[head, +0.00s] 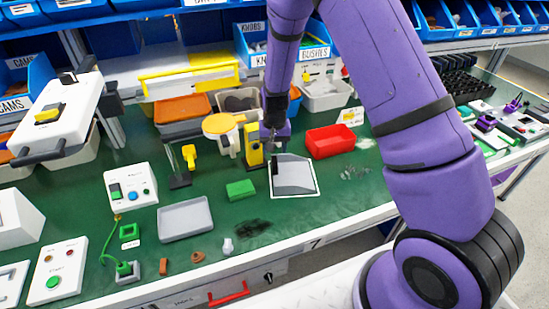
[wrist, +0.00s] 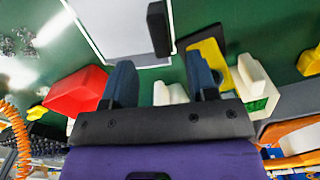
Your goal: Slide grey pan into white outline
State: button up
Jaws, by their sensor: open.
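The grey pan (head: 293,177) lies flat on the green bench, apparently within the white outline (head: 297,196). Its grey surface also shows at the top of the wrist view (wrist: 125,25). A dark upright handle (head: 275,179) stands at the pan's left side in the head view and overlaps the outline's left line. The handle is at the top centre of the wrist view (wrist: 158,28). My gripper (head: 272,147) is open, over the outline's far left corner. In the wrist view its fingers (wrist: 161,82) are apart, with the handle beyond their tips and nothing held.
A red bin (head: 331,142) stands right of the outline. A yellow block (head: 253,146) and white parts are close by my gripper. A green block (head: 240,189) and a shallow grey tray (head: 186,219) lie to the left. The bench in front of the outline is mostly clear.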

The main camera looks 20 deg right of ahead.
jog(key=shift+r, duration=1.25)
